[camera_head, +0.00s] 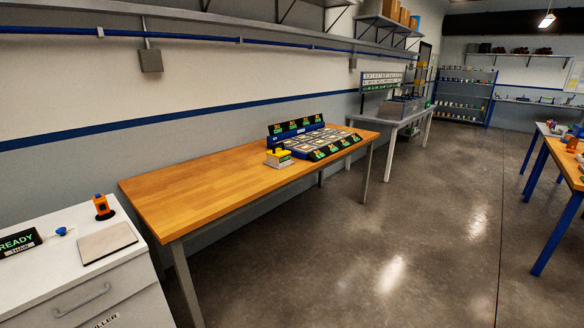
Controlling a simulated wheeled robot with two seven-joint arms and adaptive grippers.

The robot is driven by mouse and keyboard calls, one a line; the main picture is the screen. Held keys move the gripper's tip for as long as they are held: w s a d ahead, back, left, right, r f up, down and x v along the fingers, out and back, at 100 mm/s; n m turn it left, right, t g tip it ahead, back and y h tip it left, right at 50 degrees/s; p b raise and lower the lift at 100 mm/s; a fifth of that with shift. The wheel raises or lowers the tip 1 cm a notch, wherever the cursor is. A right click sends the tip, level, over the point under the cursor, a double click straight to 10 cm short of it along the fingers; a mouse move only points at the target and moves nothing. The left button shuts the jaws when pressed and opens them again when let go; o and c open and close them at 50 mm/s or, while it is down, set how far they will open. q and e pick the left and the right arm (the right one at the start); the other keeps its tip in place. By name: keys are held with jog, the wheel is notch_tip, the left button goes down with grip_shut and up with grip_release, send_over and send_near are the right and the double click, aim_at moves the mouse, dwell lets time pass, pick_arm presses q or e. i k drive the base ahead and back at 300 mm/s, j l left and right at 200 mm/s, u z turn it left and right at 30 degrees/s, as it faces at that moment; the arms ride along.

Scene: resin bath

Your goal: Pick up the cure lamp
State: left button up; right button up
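I cannot tell for certain which thing is the cure lamp. A small upright orange and black device (103,207) stands at the back right of the white cabinet top at the left. A yellow-topped device (278,157) sits on the wooden bench beside the blue tray rack. An orange item (572,144) stands on the table at the right edge, too small to make out. Neither of my grippers shows in the head view, and nothing is seen being held.
The white cabinet (50,240) also bears a flat grey plate (107,243) and a READY sign (18,242). The wooden bench (200,190) holds a blue rack (312,142) with several cells. A grey bench (412,114) stands beyond. The concrete floor (420,220) is clear between the tables.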

aim_at(279, 157)
jog(key=i+l+z, duration=0.15)
jog(key=i+l, duration=0.95)
jog(key=l, duration=0.15)
